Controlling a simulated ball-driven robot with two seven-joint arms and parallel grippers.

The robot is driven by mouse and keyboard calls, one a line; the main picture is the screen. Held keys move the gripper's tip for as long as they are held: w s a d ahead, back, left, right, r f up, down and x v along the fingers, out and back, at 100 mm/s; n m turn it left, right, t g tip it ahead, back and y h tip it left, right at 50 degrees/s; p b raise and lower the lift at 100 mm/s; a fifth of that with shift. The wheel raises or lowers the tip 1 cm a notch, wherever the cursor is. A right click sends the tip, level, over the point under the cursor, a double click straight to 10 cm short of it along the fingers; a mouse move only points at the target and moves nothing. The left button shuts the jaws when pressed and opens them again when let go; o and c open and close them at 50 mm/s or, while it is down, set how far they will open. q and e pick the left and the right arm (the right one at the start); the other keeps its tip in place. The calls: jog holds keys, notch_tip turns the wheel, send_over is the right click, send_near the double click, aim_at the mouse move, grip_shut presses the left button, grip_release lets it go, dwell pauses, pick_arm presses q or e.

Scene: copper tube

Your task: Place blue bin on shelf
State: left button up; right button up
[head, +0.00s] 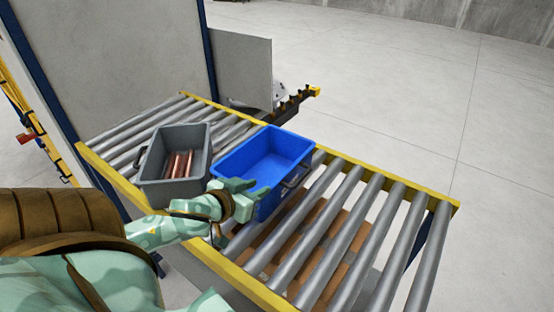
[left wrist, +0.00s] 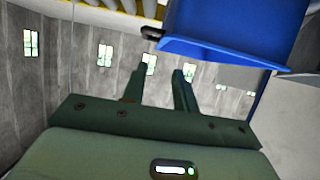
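The blue bin (head: 268,152) stands upright and looks empty on the roller conveyor (head: 345,205). Its dark handle shows on the right side. My left gripper (head: 250,192) is at the bin's near side, overlapping its near left corner in the head view. In the left wrist view the two fingers of my left gripper (left wrist: 160,85) are apart with nothing between them. The blue bin (left wrist: 235,30) is above and to the right of them there, with a dark handle near the fingertips. I cannot tell whether they touch. My right gripper is not in view. No shelf is identifiable.
A grey bin (head: 147,165) holding several copper tubes (head: 178,164) stands left of the blue bin on the conveyor. A yellow rail (head: 258,290) edges the rollers. The rollers to the right are bare. A grey panel (head: 110,60) rises behind on the left.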

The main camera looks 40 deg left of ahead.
pick_arm(q)
send_near(289, 168)
jog(key=w+f, duration=0.1)
jog(key=f, duration=0.1)
jog(key=x, duration=0.2)
jog(key=r+p+x, duration=0.1)
jog(key=x, duration=0.2)
jog(key=p+x, duration=0.1)
jog(key=x, duration=0.1)
jog(key=shift+w+a+r, duration=0.15)
jog(key=shift+w, duration=0.5)
jog(key=shift+s, duration=0.2)
grip_shut()
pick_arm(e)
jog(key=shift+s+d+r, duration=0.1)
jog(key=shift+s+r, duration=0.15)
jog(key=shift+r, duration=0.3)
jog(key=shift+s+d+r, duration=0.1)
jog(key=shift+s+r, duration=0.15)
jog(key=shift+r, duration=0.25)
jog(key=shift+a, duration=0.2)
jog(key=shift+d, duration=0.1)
